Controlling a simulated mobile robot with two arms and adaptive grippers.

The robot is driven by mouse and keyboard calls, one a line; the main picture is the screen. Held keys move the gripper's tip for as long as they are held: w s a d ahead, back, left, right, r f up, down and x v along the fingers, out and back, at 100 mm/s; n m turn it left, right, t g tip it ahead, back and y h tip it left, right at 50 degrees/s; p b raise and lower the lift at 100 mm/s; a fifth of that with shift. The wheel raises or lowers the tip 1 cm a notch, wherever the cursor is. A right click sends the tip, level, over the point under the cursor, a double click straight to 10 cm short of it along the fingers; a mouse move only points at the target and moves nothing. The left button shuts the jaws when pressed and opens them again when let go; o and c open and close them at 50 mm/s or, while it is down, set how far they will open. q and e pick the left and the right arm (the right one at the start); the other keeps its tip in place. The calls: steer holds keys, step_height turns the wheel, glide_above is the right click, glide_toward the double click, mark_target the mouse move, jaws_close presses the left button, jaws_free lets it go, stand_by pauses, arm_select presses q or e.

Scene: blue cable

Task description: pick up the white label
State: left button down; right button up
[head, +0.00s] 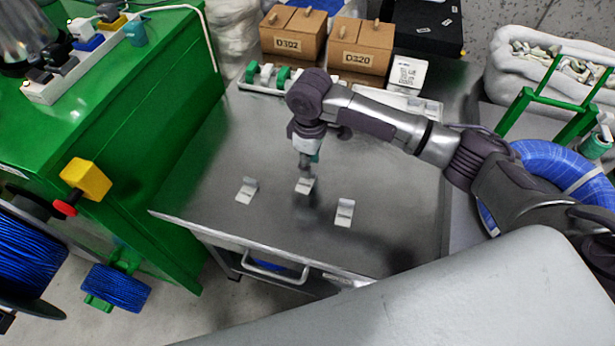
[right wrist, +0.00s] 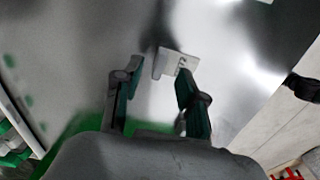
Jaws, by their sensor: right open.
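Three small bent white labels lie on the grey metal table (head: 215,165): a left one (head: 246,190), a middle one (head: 305,186) and a right one (head: 344,212). My right gripper (head: 306,165) points down just over the middle label and hides part of it. In the right wrist view, the right gripper (right wrist: 156,76) is open, with a white label (right wrist: 176,62) at its fingertips, nearer the right finger. I cannot tell whether that finger touches it. My left gripper is not in view.
Brown boxes (head: 293,32) and a row of white and green parts (head: 265,74) stand at the table's back. A green cabinet (head: 120,110) is at the left. A blue cable coil (head: 555,165) lies at the right. The table's front is clear around the labels.

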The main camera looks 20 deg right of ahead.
mark_target(306, 181)
steer(key=shift+f, duration=1.55)
jaws_close()
steer(key=shift+r, duration=0.1)
